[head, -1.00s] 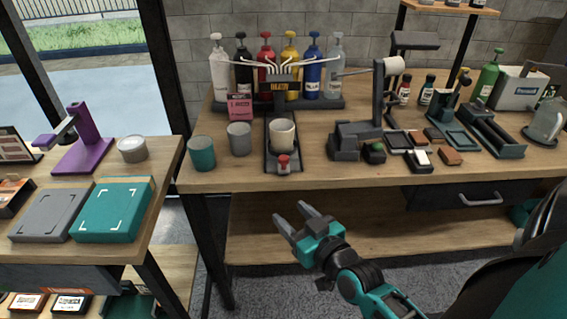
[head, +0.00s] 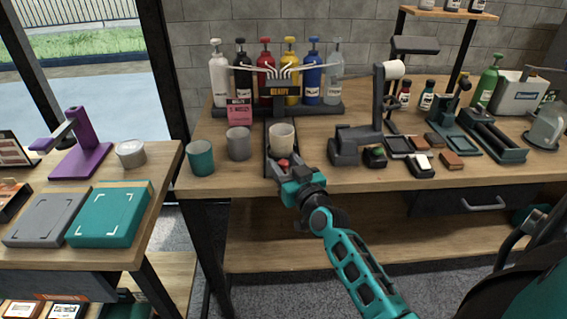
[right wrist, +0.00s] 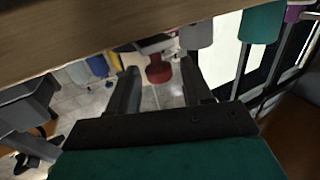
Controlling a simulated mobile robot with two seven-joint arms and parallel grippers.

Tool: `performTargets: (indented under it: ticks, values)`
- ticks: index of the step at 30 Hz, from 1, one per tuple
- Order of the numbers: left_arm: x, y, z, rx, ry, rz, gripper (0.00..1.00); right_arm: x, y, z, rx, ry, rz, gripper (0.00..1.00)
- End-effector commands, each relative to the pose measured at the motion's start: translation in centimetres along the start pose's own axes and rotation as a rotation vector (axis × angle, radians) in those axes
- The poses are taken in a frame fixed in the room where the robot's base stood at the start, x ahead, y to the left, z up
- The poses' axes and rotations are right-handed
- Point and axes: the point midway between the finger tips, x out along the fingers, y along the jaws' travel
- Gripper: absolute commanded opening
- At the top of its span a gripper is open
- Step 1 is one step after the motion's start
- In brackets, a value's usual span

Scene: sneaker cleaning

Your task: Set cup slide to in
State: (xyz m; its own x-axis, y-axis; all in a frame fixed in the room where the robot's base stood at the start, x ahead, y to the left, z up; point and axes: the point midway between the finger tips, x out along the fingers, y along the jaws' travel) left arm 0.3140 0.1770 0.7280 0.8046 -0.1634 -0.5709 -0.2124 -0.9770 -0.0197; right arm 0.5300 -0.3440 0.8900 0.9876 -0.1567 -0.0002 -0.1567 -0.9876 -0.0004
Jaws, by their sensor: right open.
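The cup slide (head: 267,156) is a dark narrow tray under the bottle dispenser, reaching toward the table's front edge. A cream cup (head: 282,138) stands upright on it. The slide's red knob (head: 284,163) is at its front end. My right gripper (head: 287,171) is at the knob in the head view and partly covers the slide's front. In the right wrist view the red knob (right wrist: 158,72) shows between the two spread fingers, with visible gaps on both sides. My left gripper is not in view.
A teal cup (head: 201,158) and a grey cup (head: 239,143) stand left of the slide. Several pump bottles (head: 265,80) stand behind. A dark stand (head: 348,148) and small blocks (head: 451,160) are to the right. A pink card (head: 239,112) stands near the dispenser.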

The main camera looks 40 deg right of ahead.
Motion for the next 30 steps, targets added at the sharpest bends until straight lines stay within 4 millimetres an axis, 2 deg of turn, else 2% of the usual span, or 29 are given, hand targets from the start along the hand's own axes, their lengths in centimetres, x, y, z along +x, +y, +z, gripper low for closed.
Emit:
performTargets:
  ticks: [4,14,30]
  values:
    - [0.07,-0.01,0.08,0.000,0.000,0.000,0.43,1.06,0.02,-0.01,-0.001,0.000,0.000,0.50]
    - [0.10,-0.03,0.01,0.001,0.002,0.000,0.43,1.29,0.02,0.00,-0.001,0.000,0.000,0.50]
    - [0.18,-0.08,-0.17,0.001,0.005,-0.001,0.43,1.26,0.03,0.00,-0.001,0.000,0.001,0.00]
